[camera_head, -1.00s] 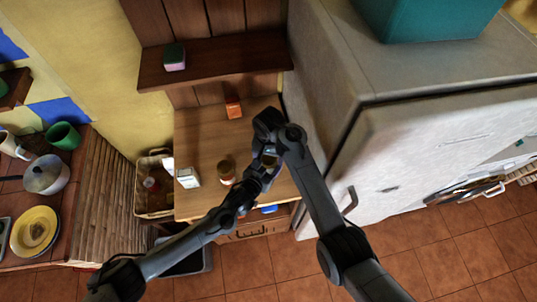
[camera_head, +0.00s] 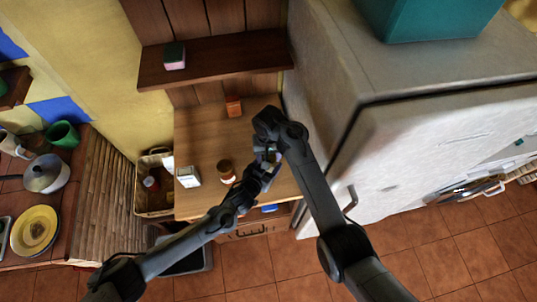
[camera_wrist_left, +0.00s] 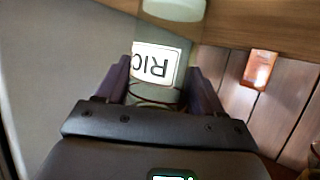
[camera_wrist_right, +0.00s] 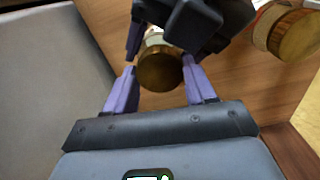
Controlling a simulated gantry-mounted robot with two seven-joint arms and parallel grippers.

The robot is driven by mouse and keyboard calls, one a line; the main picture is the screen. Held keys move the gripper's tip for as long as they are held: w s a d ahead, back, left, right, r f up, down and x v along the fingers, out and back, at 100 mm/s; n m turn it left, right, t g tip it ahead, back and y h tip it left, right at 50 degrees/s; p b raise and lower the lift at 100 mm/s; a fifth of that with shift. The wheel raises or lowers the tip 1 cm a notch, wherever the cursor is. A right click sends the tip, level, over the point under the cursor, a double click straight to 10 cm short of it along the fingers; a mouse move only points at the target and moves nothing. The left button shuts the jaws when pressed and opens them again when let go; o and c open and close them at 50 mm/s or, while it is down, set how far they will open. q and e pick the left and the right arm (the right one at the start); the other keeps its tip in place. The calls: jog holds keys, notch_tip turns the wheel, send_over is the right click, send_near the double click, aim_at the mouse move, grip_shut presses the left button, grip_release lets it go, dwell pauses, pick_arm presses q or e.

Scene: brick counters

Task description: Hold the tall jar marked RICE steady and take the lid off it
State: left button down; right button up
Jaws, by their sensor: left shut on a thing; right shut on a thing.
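The RICE jar (camera_wrist_left: 157,62) is between the fingers of my left gripper (camera_wrist_left: 160,71) in the left wrist view. Its white label reads "RIC", upside down; the rest of the word is cut off. My left gripper is shut on the jar. In the right wrist view, a round brown lid (camera_wrist_right: 160,73) is between the fingers of my right gripper (camera_wrist_right: 158,68), which is shut on it. My left gripper's dark body covers part of the jar there. I cannot tell whether the lid touches the jar. In the head view, the arms mostly hide both.
Another jar with a brown lid (camera_head: 226,168) stands on the wooden counter (camera_head: 205,135), left of the grippers. A white box (camera_head: 188,177) and an orange item (camera_head: 233,106) are also there. The fridge (camera_head: 330,110) rises close on the right.

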jog(key=o, duration=1.2)
jog(key=shift+c, duration=0.2)
jog(key=shift+r, duration=0.1)
jog(key=shift+r, duration=2.2)
jog(key=shift+c, duration=0.5)
notch_tip(320, 180, up, 2)
jog(key=shift+r+m, duration=0.2)
jog(key=shift+m, duration=0.9)
jog(key=shift+r+m, duration=0.3)
jog(key=shift+m, duration=0.2)
jog(key=shift+f, duration=3.85)
jog(key=shift+c, duration=0.2)
